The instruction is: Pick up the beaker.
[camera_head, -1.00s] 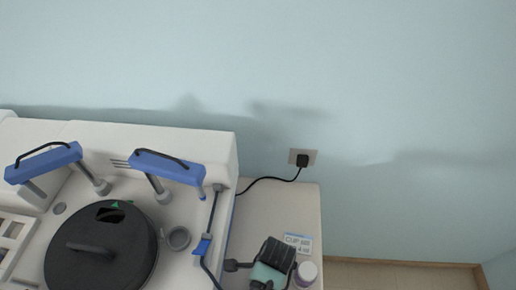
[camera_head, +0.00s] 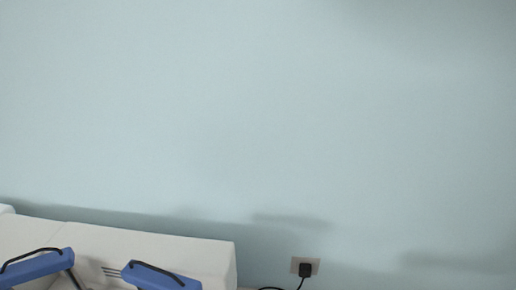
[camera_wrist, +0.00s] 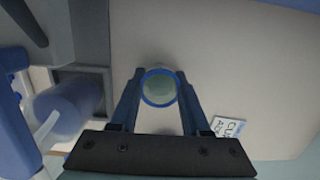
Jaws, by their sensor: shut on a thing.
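In the wrist view, the beaker (camera_wrist: 159,90) shows from above as a round, greenish, see-through vessel with a blue rim. My gripper (camera_wrist: 160,76) has a dark finger on either side of it and is shut on it. Whether the beaker touches the pale surface below cannot be told. Neither the beaker nor my gripper shows in the head view.
A printed card (camera_wrist: 228,127) lies on the pale surface (camera_wrist: 245,60) right of the beaker. A blue cylinder (camera_wrist: 68,110) is at left.

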